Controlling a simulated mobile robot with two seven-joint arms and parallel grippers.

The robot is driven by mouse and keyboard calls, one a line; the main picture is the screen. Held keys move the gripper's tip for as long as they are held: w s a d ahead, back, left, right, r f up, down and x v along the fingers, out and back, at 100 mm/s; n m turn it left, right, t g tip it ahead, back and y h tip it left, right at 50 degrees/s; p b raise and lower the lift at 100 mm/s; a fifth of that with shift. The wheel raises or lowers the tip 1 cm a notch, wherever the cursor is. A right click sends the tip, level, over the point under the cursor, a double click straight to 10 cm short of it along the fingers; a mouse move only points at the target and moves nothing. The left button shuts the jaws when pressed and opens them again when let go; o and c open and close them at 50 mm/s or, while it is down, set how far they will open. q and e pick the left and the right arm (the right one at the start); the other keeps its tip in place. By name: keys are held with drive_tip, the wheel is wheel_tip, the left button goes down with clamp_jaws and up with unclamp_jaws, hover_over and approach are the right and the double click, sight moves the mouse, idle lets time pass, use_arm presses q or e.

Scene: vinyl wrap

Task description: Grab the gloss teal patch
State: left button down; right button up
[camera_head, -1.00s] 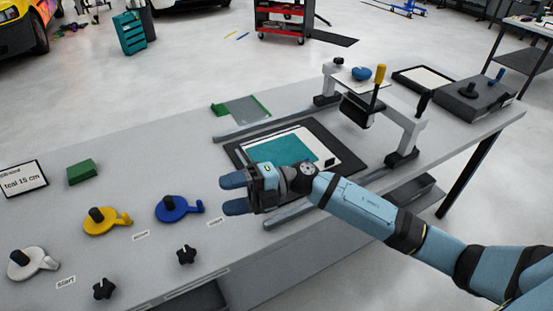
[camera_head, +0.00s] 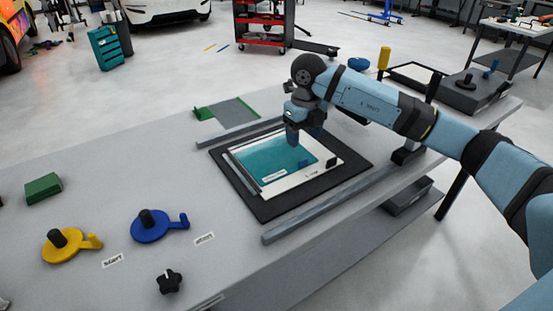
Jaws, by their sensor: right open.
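The teal patch (camera_head: 268,162) lies flat on a white sheet (camera_head: 322,177) on the black mat (camera_head: 258,208), between two grey rails. My right gripper (camera_head: 303,137) points down over the far right part of the teal patch, with its fingers close above it. It is open, and I see nothing between its fingers. A small dark blue spot (camera_head: 303,163) shows on the patch below the fingers; I cannot tell whether it is a mark or a reflection. My left gripper is out of view.
A grey rail (camera_head: 330,208) runs along the near side of the mat. A blue-handled disc (camera_head: 150,226), a yellow-handled disc (camera_head: 66,246), a black knob (camera_head: 169,281) and a green block (camera_head: 43,188) sit at the left. A grey box (camera_head: 470,93) stands at the far right.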

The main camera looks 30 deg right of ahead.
wheel_tip(320, 180, down, 3)
drive_tip(key=shift+f, duration=0.1)
drive_tip(key=shift+d+f+b, duration=0.2)
drive_tip(key=shift+f+b, duration=0.1)
drive_tip(key=shift+f, duration=2.35)
drive_tip(key=c, duration=1.1)
drive_tip(key=shift+r, duration=0.15)
